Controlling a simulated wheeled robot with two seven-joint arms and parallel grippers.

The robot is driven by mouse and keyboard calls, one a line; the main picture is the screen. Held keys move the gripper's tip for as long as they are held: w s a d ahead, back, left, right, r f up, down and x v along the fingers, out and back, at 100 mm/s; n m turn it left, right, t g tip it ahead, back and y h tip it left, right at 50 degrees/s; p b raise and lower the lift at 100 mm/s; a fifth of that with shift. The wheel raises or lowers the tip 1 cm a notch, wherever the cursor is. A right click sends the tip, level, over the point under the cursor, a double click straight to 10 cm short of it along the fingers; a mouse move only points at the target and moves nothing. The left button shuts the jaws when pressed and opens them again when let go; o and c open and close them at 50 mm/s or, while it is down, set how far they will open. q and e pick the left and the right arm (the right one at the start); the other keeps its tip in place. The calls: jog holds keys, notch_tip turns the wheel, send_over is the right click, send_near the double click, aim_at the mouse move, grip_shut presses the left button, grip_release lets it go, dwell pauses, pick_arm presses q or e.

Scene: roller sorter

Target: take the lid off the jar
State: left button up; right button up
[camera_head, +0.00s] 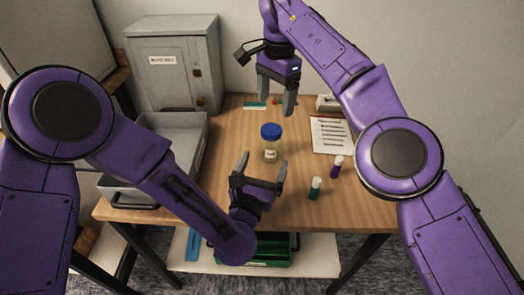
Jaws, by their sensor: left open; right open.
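The jar (270,152) stands upright on the wooden table, clear with a small white label. Its blue lid (271,131) sits on top of it. My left gripper (263,163) is open, just in front of the jar, with its fingers on either side of the jar's lower part in the picture. I cannot tell whether the fingers touch the jar. My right gripper (275,108) is open and empty, above and behind the lid, pointing down.
A green-labelled vial (315,190) and a purple one (336,167) stand to the right. A printed sheet (331,136) lies behind them. A grey tray (200,122) is at the left, before a grey cabinet (173,75). A green bin (283,254) sits on the lower shelf.

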aim_at(268, 146)
pick_arm(q)
jog(key=shift+w+a+f, duration=0.1)
jog(key=shift+a+f, duration=0.25)
jog(key=shift+f, duration=0.2)
pick_arm(e)
jog(key=shift+a+f, duration=0.15)
jog(key=shift+a, duration=0.2)
pick_arm(q)
jog(key=shift+w, duration=0.3)
jog(key=x, duration=1)
jog(key=shift+a+f, duration=0.1)
jog(key=shift+f, duration=0.1)
